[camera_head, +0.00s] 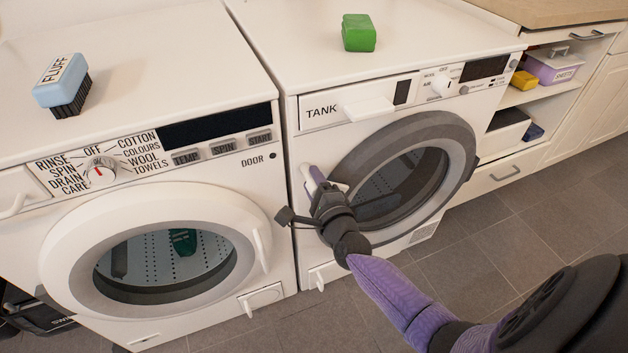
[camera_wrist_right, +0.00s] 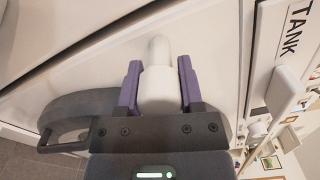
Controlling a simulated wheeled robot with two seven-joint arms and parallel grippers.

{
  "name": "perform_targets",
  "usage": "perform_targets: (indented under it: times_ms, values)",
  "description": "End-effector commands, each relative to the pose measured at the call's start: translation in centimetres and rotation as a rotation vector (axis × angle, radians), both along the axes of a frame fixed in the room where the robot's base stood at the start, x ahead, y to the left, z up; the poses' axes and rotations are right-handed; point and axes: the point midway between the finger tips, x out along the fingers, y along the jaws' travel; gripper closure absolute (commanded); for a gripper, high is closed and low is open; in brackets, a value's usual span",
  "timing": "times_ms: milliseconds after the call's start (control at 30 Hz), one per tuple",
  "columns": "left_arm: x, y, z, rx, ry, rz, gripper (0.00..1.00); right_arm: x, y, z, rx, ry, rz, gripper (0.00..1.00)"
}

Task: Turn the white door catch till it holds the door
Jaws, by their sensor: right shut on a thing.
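The white door catch (camera_wrist_right: 160,88) is on the front of the right machine, left of its grey-rimmed round door (camera_head: 458,140). My right gripper (camera_wrist_right: 158,72) is shut on the catch, with one purple finger on each side. The catch's rounded end sticks out past the fingertips in the wrist view. In the head view my right gripper (camera_head: 317,178) hides most of the catch. The door lies against the machine front, and my wrist covers its left edge. Whether the catch overlaps the door rim I cannot tell. My left gripper is not in view.
A washing machine with a white round door (camera_head: 60,255) stands at the left. A green block (camera_head: 358,33) and a blue FLUFF brush (camera_head: 60,80) lie on the machine tops. Open shelves (camera_head: 520,94) are at the right. The grey floor (camera_head: 540,215) in front is clear.

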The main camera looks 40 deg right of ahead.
Motion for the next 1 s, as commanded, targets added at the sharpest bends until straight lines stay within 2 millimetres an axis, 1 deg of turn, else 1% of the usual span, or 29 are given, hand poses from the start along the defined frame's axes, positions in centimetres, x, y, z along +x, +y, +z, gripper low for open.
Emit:
perform_targets:
  times_ms: [233, 467, 500, 567, 600, 633, 667, 900, 967, 1000]
  values:
    - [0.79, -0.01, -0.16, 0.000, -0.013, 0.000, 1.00, -0.04, 0.06, -0.14, -0.015, 0.007, 0.001, 1.00]
    - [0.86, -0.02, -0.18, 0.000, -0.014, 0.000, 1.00, -0.05, 0.06, -0.16, -0.015, 0.007, 0.001, 1.00]
    - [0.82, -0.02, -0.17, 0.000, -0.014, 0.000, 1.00, -0.05, 0.06, -0.16, -0.015, 0.007, 0.002, 0.48]
    - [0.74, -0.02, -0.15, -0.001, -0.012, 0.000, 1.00, -0.04, 0.05, -0.14, -0.015, 0.007, 0.001, 0.36]
    - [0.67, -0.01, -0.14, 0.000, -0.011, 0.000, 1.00, -0.04, 0.05, -0.13, -0.015, 0.007, 0.001, 0.27]
    - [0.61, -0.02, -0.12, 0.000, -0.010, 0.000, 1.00, -0.03, 0.05, -0.12, -0.014, 0.006, 0.001, 0.21]
    - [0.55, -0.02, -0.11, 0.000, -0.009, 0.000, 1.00, -0.03, 0.04, -0.11, -0.014, 0.006, 0.001, 0.17]
    - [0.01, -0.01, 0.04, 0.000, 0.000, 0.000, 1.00, -0.04, 0.02, -0.05, -0.013, 0.005, 0.001, 0.17]
    - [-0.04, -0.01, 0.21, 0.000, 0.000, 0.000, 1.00, -0.30, 0.09, 0.02, -0.013, 0.005, 0.001, 0.17]
    - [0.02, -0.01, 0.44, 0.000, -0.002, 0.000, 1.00, -0.74, 0.18, 0.05, -0.013, 0.006, 0.001, 0.17]
